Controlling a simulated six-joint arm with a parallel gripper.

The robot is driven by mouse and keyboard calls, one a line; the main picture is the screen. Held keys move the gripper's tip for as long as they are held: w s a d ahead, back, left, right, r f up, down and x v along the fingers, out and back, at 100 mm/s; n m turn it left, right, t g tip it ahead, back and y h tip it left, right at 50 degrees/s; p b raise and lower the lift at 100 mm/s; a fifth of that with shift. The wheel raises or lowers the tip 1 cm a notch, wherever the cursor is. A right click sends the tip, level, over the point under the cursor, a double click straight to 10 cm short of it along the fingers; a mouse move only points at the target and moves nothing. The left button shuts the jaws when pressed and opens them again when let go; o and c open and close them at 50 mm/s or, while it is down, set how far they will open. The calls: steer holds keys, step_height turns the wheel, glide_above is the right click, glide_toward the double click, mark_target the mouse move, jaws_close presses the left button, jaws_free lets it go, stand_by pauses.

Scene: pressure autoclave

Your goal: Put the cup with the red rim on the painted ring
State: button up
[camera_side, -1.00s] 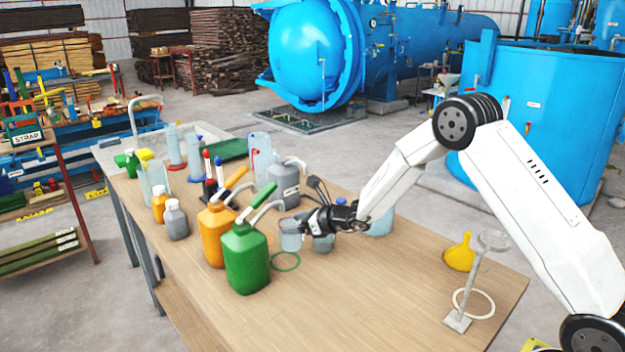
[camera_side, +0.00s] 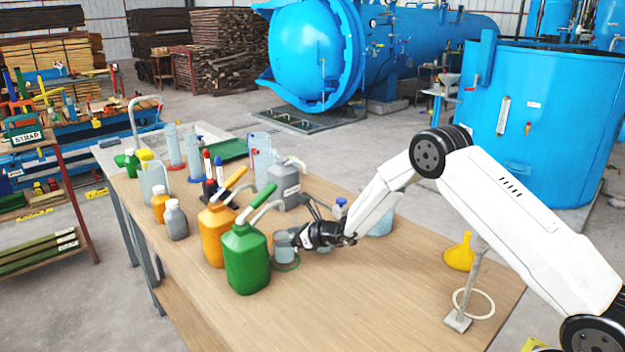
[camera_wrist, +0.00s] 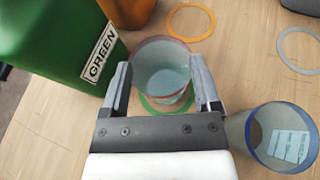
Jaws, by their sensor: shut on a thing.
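The clear cup with the red rim (camera_wrist: 163,72) is upright between the fingers of my gripper (camera_wrist: 159,78) in the wrist view. In the side view my gripper (camera_side: 294,240) is shut on the cup (camera_side: 284,249). A green painted ring (camera_wrist: 150,104) shows under and around the cup's base in the wrist view, and part of it (camera_side: 287,267) shows in the side view. The cup is over this ring, at or just above the table; I cannot tell whether it touches. An orange ring (camera_wrist: 190,6) and a grey ring (camera_wrist: 281,50) lie farther off.
A green jug (camera_side: 247,262) stands close left of the cup, with an orange jug (camera_side: 217,238) behind. A blue-rimmed clear cup (camera_wrist: 270,137) is close to my right finger. A yellow funnel (camera_side: 460,253) and a stand (camera_side: 459,320) are at right. The front table is clear.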

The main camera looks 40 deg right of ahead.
steer(key=shift+f, duration=0.5)
steer(key=shift+f, duration=0.15)
steer(key=o, duration=1)
steer(key=shift+o, duration=0.2)
steer(key=shift+r, duration=0.2)
steer(key=v, duration=1.2)
steer(key=shift+d, duration=0.1)
steer(key=shift+f, duration=0.1)
